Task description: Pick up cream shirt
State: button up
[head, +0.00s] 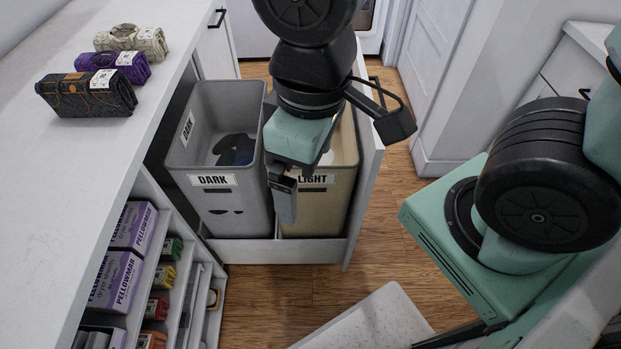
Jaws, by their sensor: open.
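The cream shirt (132,40) is a folded, patterned bundle with a white tag. It lies on the white counter at the upper left, the farthest back of three folded garments in a row. My gripper (284,205) hangs over the front of the two bins, pointing down, well to the right of the shirt and apart from it. It is open, with nothing seen between its fingers; its fingers are partly hidden by its own body.
A purple garment (112,67) and a dark garment (87,93) lie in front of the shirt on the counter (75,190). A grey DARK bin (215,205) holding dark cloth and a beige LIGHT bin (318,215) stand in a pulled-out drawer. Shelves of boxes (117,280) are below the counter.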

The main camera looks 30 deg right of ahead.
aim_at(125, 37)
jog(key=i+j+u, duration=0.1)
jog(key=u, duration=0.25)
jog(key=i+j+u, duration=0.15)
jog(key=u, duration=0.25)
jog(key=i+j, duration=0.05)
jog(key=j, duration=0.05)
